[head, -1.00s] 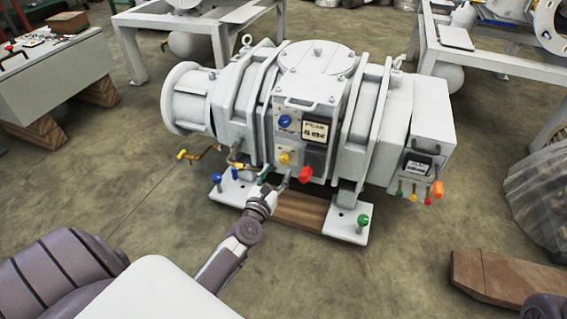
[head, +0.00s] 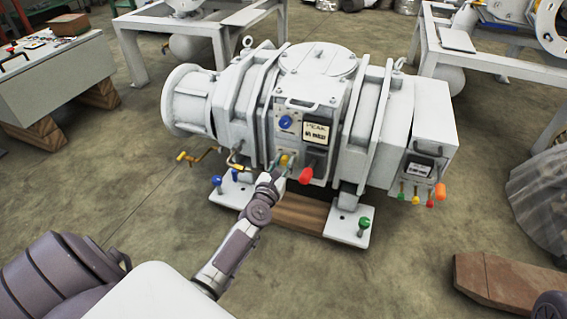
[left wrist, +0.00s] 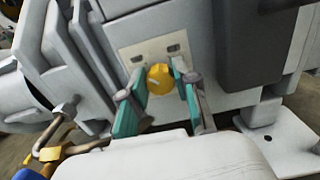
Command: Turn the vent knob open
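The yellow knob (head: 284,160) sits on a pale plate on the front of the white vacuum pump (head: 317,90). I take it for the vent knob; no label on it is readable. My left gripper (head: 283,166) is in front of it. In the left wrist view, the yellow knob (left wrist: 160,79) shows between the tips of the open, green-padded fingers of the left gripper (left wrist: 159,85). There is a gap to the left finger; the right finger is very close, and I cannot tell whether it touches. My right gripper is not in view.
A green knob (head: 363,223) stands on the base plate. Open floor lies in front.

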